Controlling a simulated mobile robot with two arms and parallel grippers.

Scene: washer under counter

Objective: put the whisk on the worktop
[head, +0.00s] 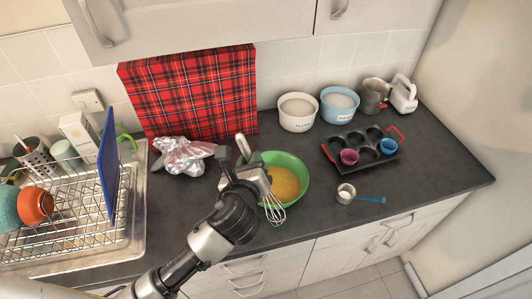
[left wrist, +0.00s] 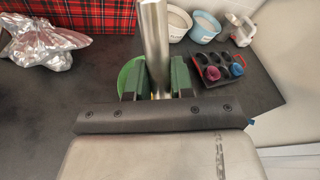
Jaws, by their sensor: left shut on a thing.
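The whisk (head: 273,209) has a silver handle and wire loops. My left gripper (head: 243,168) is shut on its handle, which also shows between the fingers in the left wrist view (left wrist: 155,45). In the head view the whisk is tilted, handle up to the left and wires down to the right, at the front of the green bowl (head: 299,184). Whether the wires touch the worktop I cannot tell. The dark grey worktop (head: 420,185) runs under everything. My right gripper is not in view.
The bowl holds yellow contents. A crumpled foil bag (head: 183,155) lies left of it, and a dish rack (head: 70,225) stands further left. A muffin tin (head: 360,150) with cups and a measuring scoop (head: 346,193) are on the right. The front right of the worktop is bare.

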